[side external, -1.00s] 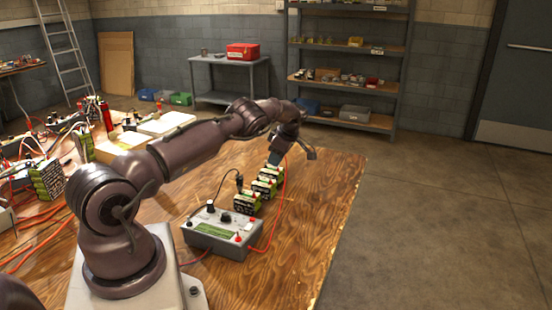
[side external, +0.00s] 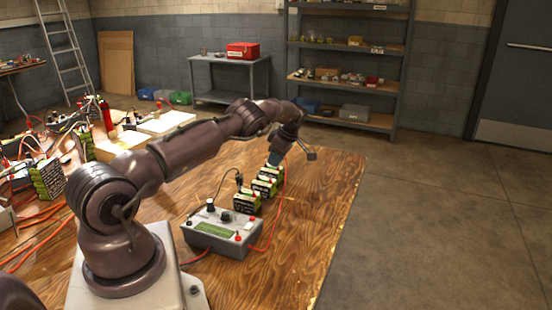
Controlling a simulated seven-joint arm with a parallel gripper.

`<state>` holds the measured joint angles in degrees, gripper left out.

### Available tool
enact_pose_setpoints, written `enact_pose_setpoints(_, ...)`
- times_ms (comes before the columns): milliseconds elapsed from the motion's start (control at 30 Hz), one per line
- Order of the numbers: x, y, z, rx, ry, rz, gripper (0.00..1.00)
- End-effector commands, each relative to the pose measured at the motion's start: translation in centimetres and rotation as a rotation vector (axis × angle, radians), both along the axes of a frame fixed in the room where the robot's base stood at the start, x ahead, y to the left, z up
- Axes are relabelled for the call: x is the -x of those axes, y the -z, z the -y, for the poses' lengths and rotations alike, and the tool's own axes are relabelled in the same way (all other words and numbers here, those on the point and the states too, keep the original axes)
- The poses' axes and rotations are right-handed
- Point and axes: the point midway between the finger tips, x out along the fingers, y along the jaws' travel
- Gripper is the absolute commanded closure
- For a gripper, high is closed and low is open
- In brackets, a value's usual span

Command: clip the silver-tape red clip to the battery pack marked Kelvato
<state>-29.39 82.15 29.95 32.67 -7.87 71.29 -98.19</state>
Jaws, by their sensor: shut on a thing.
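Several green-and-black battery packs stand in a row on the wooden table; the nearest pack (side external: 247,202), a middle pack (side external: 264,187) and a far pack (side external: 272,173) show. Their markings are too small to read, so I cannot tell which is Kelvato. My gripper (side external: 274,160) is low at the far end of the row, close over the far pack. It is shut on the red clip, whose red lead (side external: 285,185) runs up to it. The clip and its silver tape are too small to make out. I cannot tell whether the clip touches a pack.
A grey charger box (side external: 222,236) with knobs and a green display stands in front of the packs. A black lead (side external: 221,186) arches to the nearest pack. Cluttered wires and another pack (side external: 46,179) lie at left. The table's right side (side external: 325,200) is clear.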

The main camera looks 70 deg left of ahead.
Motion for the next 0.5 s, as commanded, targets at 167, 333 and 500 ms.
enact_pose_setpoints(167,0.0,0.0,-0.01,0.0,0.0,0.0,0.97)
enact_pose_setpoints(333,0.0,-0.02,-0.02,0.0,0.0,0.0,0.58)
enact_pose_setpoints(500,0.0,-0.02,-0.02,0.0,0.0,0.0,0.54)
